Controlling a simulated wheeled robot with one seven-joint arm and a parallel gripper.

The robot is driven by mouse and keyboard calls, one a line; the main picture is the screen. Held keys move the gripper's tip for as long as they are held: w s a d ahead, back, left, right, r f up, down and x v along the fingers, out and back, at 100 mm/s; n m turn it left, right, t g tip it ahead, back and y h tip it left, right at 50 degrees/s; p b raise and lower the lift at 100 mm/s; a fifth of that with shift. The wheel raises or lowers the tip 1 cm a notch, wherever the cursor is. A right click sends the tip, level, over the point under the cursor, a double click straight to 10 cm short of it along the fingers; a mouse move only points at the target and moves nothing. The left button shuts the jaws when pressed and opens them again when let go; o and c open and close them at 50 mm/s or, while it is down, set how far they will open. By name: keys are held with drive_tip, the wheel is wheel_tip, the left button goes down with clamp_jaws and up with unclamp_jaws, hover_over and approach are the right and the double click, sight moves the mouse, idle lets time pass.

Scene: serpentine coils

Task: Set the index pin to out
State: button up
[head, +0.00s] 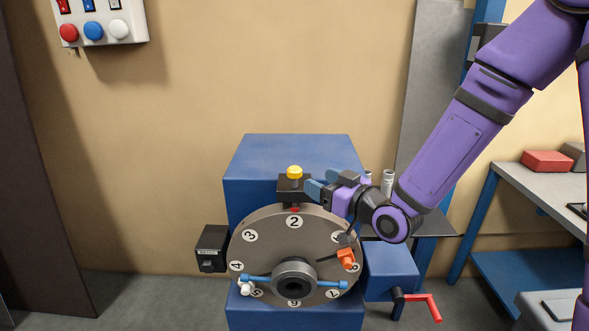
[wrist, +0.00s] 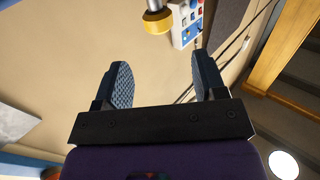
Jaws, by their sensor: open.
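The index pin has a yellow knob (head: 294,171) on a black block (head: 293,190) above the top of the grey numbered disc (head: 270,221). The digit 2 is at the top of the disc, under a small red pointer. My gripper (head: 319,182) is just right of the knob, fingers pointing left at it. In the wrist view the knob (wrist: 157,22) lies beyond the fingertips, roughly in line with the gap. My gripper (wrist: 160,72) is open and empty there.
A blue housing (head: 290,153) stands behind the disc. An orange part (head: 346,258) and a blue bar (head: 325,284) are at the disc. A red crank (head: 424,304) is lower right. A button panel (head: 100,20) hangs upper left. A workbench (head: 515,182) stands right.

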sight(300, 171)
drive_tip(key=x, duration=0.9)
drive_tip(key=shift+w+a, duration=0.1)
drive_tip(key=shift+a, duration=0.05)
